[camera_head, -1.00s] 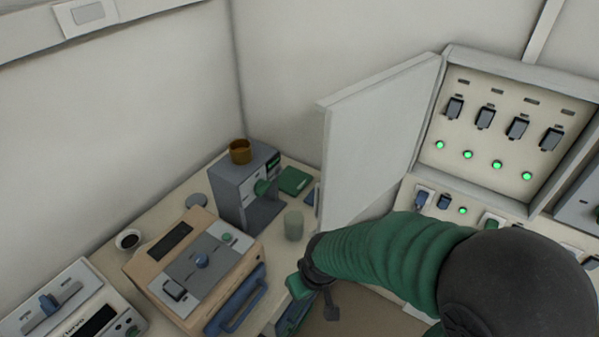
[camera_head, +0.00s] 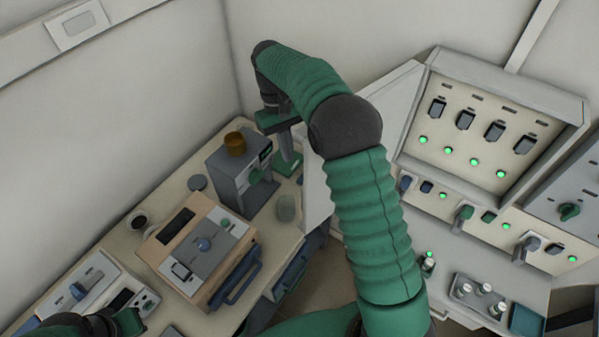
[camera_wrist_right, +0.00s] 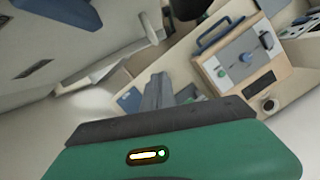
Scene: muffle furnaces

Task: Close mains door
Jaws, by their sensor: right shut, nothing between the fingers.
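The mains door (camera_head: 394,103) is a flat light grey panel on the left side of the mains cabinet (camera_head: 478,125). It stands open, swung out to the left, and my right arm hides much of it. The cabinet's dark switches and lit green lamps are exposed. My right gripper (camera_head: 285,145) is shut and empty, pointing down over the bench just left of the door. I cannot tell whether it touches the door. Its green body fills the bottom of the right wrist view (camera_wrist_right: 170,150). My left gripper (camera_head: 118,322) shows partly at the bottom left; its jaws are unclear.
A grey device (camera_head: 232,180) with a brown cup on top stands beside my right gripper. A beige furnace (camera_head: 200,250) with a blue handle is nearer. A tray of vials (camera_head: 480,293) sits at the lower right. Walls close in behind the bench.

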